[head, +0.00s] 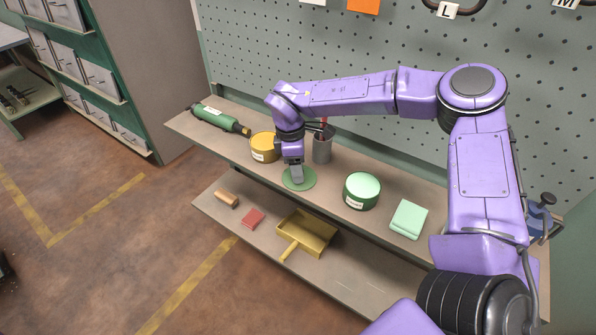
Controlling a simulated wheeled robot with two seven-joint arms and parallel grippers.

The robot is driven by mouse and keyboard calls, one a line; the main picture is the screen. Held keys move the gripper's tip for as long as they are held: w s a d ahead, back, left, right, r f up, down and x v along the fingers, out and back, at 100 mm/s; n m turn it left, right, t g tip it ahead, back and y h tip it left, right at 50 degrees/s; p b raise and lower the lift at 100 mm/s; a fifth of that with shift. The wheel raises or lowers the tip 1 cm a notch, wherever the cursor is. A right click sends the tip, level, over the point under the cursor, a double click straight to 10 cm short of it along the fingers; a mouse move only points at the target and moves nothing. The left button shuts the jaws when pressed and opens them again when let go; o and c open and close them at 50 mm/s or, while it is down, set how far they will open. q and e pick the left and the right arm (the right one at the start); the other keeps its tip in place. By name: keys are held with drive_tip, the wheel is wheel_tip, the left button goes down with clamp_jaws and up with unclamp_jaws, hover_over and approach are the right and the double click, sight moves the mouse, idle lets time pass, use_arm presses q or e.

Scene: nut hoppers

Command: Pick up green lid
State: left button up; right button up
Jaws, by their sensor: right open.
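A flat, round green disc, apparently the green lid (312,181), lies on the upper shelf near its front edge. My right gripper (296,180) points down over it, open, with its fingers hiding part of the disc. I cannot tell whether the fingers touch it. A round green tin (359,200) with a pale green top (363,184) stands to the right on the same shelf. My left gripper is not in view.
Around the gripper on the upper shelf (396,191) are a yellow tin (262,151), a grey cup (322,152), a green tool (214,117) and pale green cloths (408,219). A yellow dustpan (309,233) lies on the lower shelf. A pegboard (355,55) rises behind.

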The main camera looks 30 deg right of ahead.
drive_tip(key=shift+s+d, duration=0.1)
drive_tip(key=shift+s, duration=0.25)
drive_tip(key=shift+w, duration=0.1)
clamp_jaws()
